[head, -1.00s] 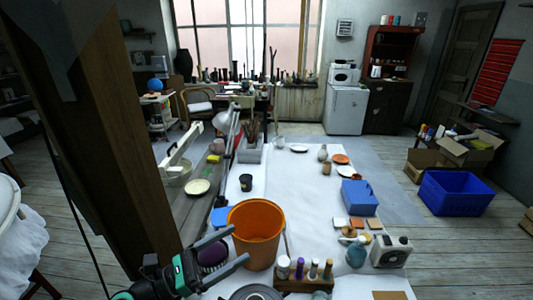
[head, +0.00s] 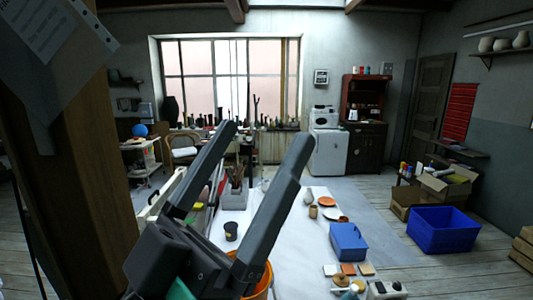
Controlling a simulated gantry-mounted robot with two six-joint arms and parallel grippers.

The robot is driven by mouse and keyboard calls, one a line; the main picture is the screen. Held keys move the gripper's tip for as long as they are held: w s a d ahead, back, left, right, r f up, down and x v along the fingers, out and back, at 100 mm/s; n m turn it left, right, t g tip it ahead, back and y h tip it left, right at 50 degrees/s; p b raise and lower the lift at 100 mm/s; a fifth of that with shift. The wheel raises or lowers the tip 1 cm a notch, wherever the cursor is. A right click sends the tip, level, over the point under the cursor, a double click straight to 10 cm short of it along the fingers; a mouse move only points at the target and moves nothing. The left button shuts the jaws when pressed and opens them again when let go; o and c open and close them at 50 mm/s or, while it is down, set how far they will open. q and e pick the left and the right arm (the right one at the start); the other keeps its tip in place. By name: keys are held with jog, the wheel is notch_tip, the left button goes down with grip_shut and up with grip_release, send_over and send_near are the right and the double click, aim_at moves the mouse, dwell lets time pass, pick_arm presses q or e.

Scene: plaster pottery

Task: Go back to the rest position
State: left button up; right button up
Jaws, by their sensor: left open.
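My left gripper (head: 268,142) is large and close to the camera in the head view. Its two dark grey fingers point up and to the right, spread apart with nothing between them. It is raised in front of the white-covered table (head: 282,235) and hides part of it. An orange bucket (head: 262,281) shows only partly behind and below the gripper. My right gripper is not in the picture.
A blue box (head: 348,242), several small tiles (head: 348,269) and a dark cup (head: 231,231) are on the table. A wooden post (head: 85,170) stands close on the left. A blue crate (head: 441,230) and cardboard boxes (head: 445,187) are on the floor at right.

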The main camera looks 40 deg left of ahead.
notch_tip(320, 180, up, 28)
jog(key=p, duration=2.8)
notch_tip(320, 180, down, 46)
jog(key=b, duration=4.6)
